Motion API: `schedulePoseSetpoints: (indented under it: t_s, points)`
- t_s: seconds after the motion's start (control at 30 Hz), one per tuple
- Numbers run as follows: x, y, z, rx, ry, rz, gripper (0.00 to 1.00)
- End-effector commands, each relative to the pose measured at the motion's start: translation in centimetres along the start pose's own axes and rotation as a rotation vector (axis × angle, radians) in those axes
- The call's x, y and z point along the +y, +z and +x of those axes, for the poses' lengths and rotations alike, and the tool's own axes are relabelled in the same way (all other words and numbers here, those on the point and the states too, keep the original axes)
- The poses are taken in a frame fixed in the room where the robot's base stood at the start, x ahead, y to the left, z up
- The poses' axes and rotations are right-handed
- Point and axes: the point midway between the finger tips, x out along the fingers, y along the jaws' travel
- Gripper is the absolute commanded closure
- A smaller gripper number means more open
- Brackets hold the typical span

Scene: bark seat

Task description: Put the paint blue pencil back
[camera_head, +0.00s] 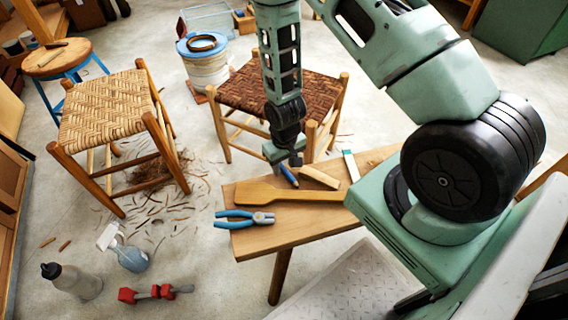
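A short blue stick (289,175), which looks like the paint blue pencil, shows at the left end of the wooden bench (305,231). My gripper (284,161) points down right over its upper end. The fingers are small and partly hidden by the gripper body, so I cannot tell whether they are open or closed on the pencil. I also cannot tell whether the pencil rests on the bench or hangs just above it.
A wooden paddle (285,194), blue-handled pliers (245,218), a wooden block (320,177) and a white-green tool (351,166) lie on the bench. Woven stools (104,107) stand left and behind (245,88). A bucket (207,70), spray bottle (131,257), flask (76,283) and red clamp (153,292) stand or lie on the floor.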

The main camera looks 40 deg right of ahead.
Motion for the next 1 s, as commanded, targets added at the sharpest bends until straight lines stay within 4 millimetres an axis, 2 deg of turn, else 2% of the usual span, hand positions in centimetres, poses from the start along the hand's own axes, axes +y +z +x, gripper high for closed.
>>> schedulePoseSetpoints:
  t_s: [0.17,0.27,0.7,0.9,1.0]
  points:
    - [0.0,0.0,-0.7,0.001,0.0,0.0,0.61]
    - [0.0,-0.1,-2.2,0.001,0.0,0.0,0.61]
    - [0.0,-0.1,-12.4,0.004,0.0,0.0,0.61]
    - [0.0,-0.1,-15.8,0.003,0.0,0.0,0.61]
    - [0.0,0.0,-16.8,0.001,0.0,0.0,0.61]
